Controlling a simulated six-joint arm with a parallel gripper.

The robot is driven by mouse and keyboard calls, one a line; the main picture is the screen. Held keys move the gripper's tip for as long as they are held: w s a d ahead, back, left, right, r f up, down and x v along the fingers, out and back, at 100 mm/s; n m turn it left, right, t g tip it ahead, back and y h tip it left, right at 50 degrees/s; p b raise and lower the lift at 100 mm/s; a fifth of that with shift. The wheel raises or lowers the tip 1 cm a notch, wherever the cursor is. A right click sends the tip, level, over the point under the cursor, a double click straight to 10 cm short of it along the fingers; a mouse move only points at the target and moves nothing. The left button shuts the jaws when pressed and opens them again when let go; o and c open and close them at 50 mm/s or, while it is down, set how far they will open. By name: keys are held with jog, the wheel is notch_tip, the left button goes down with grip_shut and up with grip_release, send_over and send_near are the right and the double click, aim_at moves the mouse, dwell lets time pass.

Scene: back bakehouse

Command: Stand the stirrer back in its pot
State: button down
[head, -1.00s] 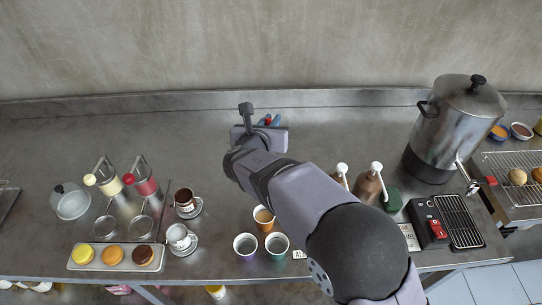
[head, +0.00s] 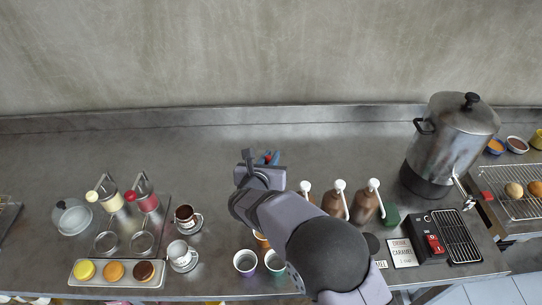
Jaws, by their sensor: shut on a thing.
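My gripper (head: 266,162) is above the middle of the steel counter and seen from behind, so its jaws are mostly hidden by my own wrist. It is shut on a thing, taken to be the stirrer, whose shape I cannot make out. A small patch of blue and red (head: 269,157) shows just past the wrist; I cannot tell whether it belongs to the jaws or to what they hold. I cannot pick out the stirrer's pot; my arm covers part of the counter.
Paper cups (head: 245,262) stand at the front under my arm. Pump bottles (head: 365,205) stand to its right, beyond them a large metal urn (head: 452,145). Coffee cups (head: 182,254), a sauce-bottle rack (head: 130,228) and a macaron tray (head: 117,283) are left. The back counter is clear.

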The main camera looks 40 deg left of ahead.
jog(key=shift+f+b, duration=0.35)
jog(key=shift+b, duration=0.1)
jog(key=c, duration=1.8)
grip_release()
jog(key=shift+r, duration=0.15)
jog(key=b+v, duration=0.4)
jog(key=v, duration=0.8)
jog(key=shift+r, duration=0.2)
